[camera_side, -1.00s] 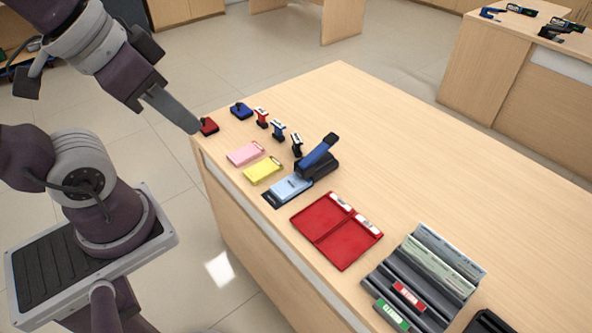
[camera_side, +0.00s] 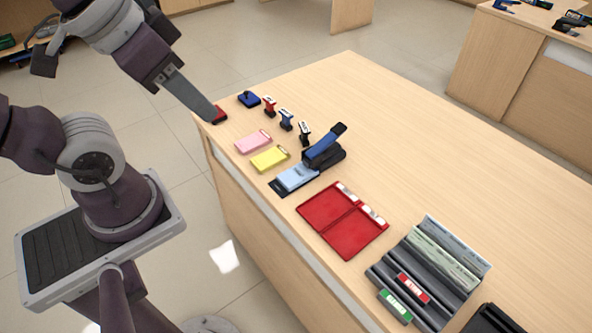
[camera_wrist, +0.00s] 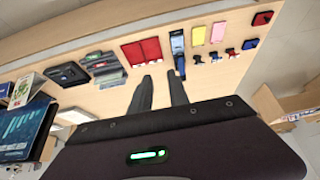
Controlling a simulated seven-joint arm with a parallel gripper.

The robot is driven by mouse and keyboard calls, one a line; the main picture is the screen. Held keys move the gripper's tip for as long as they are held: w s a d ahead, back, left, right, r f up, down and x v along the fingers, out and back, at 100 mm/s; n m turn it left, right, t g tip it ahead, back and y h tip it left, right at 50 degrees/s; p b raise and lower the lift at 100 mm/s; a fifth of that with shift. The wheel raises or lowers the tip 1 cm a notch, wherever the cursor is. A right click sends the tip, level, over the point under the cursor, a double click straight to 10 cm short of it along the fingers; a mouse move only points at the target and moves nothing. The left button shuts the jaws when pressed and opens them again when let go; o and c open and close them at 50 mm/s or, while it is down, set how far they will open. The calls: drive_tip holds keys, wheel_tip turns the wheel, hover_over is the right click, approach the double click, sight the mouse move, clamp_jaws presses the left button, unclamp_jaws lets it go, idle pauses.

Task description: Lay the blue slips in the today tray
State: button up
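A stack of light blue slips (camera_side: 296,177) lies on a dark base beside a blue-and-black stapler-like device (camera_side: 323,148); the device's lever is tilted up. In the wrist view the slips (camera_wrist: 177,41) are at the top centre. A red tray (camera_side: 329,205) with two compartments and white labels lies nearby; the labels are too small to read, so I cannot tell which part is today. It also shows in the wrist view (camera_wrist: 132,51). My gripper (camera_wrist: 159,73) is empty, its two fingers apart, away from the slips. In the side view its finger (camera_side: 196,100) overlaps the counter's far-left corner.
Pink (camera_side: 253,142) and yellow (camera_side: 270,158) pads lie beside the slips. Several small stamps and red and blue pads stand beyond them. A grey sorter (camera_side: 379,268) with green and red labels holds papers at the near end.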

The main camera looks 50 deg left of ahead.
drive_tip(key=o, duration=1.1)
drive_tip(key=w+a+f+g, duration=0.1)
drive_tip(key=w+a+f, duration=0.1)
drive_tip(key=w, duration=0.7)
drive_tip(key=shift+w+a+f+g+y, duration=0.25)
drive_tip(key=shift+f+g+y, duration=0.15)
drive_tip(key=shift+f, duration=0.15)
drive_tip(key=shift+g, duration=0.7)
drive_tip(key=w+f, duration=0.2)
drive_tip(key=w+a+f, duration=0.1)
drive_tip(key=w, duration=0.1)
drive_tip(key=w+a+f, duration=0.1)
drive_tip(key=w+f, duration=0.1)
drive_tip(key=shift+a+f, duration=0.1)
drive_tip(key=shift+f, duration=0.2)
drive_tip(key=g, duration=0.2)
hover_over(287, 179)
drive_tip(key=shift+h, duration=0.4)
wheel_tip(287, 179, down, 21)
drive_tip(key=shift+w+r, duration=0.1)
drive_tip(key=shift+r, duration=0.1)
drive_tip(key=shift+f, duration=0.45)
wheel_tip(287, 179, down, 7)
drive_tip(key=shift+f, duration=0.1)
